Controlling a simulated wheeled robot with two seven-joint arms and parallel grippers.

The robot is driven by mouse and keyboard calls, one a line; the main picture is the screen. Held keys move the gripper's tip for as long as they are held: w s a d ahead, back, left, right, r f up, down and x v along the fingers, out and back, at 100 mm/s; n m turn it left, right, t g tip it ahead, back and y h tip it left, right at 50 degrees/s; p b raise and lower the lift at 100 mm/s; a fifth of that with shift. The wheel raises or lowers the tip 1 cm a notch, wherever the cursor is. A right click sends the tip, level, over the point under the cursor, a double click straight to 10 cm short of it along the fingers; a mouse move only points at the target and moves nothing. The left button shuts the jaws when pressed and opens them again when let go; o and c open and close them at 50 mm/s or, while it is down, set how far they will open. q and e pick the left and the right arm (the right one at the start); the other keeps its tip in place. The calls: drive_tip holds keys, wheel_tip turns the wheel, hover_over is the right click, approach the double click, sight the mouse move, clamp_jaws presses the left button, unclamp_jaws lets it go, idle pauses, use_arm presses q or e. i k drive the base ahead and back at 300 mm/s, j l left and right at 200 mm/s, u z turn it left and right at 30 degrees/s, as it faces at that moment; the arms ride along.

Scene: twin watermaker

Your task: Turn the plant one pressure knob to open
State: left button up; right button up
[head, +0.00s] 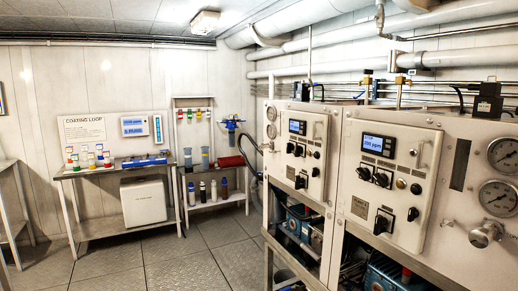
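Two watermaker plants stand side by side along the right wall. The nearer one has a pale control panel (388,182) with a lit blue display, black knobs and switches. Right of it are two round gauges (497,197) and a round metal knob (486,234) below them. The farther plant has a similar panel (301,155) with black knobs. Two small gauges (271,122) sit at its left edge. I cannot read a label telling which is plant one, nor tell how far any knob is turned. Neither of my grippers is in view.
A metal bench (110,172) with bottles stands at the back left, with a white box (144,201) beneath. A shelf rack (207,170) with bottles and cylinders stands beside it. Pipes run overhead at right. The tiled floor (165,262) before the plants is clear.

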sight(261, 147)
drive_tip(key=i+j+z, duration=0.1)
drive_tip(key=i+j, duration=0.15)
drive_tip(key=i+j+z, duration=0.1)
drive_tip(key=i+j, duration=0.15)
drive_tip(key=j, duration=0.15)
drive_tip(key=i+j, duration=0.25)
drive_tip(key=i+j+z, duration=0.15)
drive_tip(key=j, duration=0.35)
drive_tip(key=i+j+z, duration=0.1)
drive_tip(key=i+j, duration=0.2)
drive_tip(key=i+j+z, duration=0.1)
drive_tip(key=j, duration=0.35)
drive_tip(key=i+j, duration=0.25)
drive_tip(key=j, duration=0.2)
drive_tip(key=i+j+z, duration=0.15)
drive_tip(key=j, duration=0.25)
drive_tip(key=i, duration=0.05)
